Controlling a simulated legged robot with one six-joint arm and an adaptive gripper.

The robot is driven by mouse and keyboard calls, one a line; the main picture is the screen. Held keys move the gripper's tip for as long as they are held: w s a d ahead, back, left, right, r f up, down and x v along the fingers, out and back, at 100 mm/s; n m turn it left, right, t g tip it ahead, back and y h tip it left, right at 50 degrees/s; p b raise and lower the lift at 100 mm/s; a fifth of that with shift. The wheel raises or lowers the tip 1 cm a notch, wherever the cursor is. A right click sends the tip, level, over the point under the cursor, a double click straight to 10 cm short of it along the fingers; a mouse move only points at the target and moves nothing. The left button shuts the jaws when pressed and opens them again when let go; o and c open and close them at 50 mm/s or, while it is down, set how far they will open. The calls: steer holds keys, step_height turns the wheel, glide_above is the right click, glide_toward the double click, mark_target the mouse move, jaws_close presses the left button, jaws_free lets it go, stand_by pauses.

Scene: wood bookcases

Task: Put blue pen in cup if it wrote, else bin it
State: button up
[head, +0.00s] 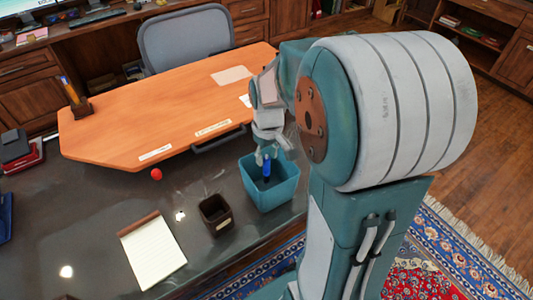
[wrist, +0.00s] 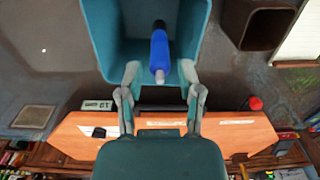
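The blue pen (head: 267,168) shows upright over or inside the teal bin (head: 283,196); I cannot tell whether it touches the bin. In the wrist view the pen (wrist: 160,50) lies between my fingertips, with a gap on both sides. My gripper (head: 266,155) is above the bin, and its fingers (wrist: 160,70) are spread open in the wrist view. A dark square cup (head: 216,214) stands left of the bin and looks empty. A notepad (head: 152,252) lies farther left; no pen mark can be made out on it.
A red ball (head: 157,174) and a small white item (head: 180,216) lie on the dark desk (head: 100,215). An orange raised desktop (head: 165,110) stands behind the bin, with a pen holder (head: 76,105) at its left. A grey chair (head: 187,40) is behind.

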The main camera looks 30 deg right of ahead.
stand_by(0.3)
step_height(320, 180, up, 12)
stand_by(0.5)
steer(key=shift+f, duration=0.1)
stand_by(0.5)
steer(key=s+a+r+m+t, duration=0.1)
steer(key=s+a+t, duration=0.4)
steer(key=s+a, duration=0.6)
steer(key=shift+s+t, duration=0.3)
steer(key=shift+s, duration=0.5)
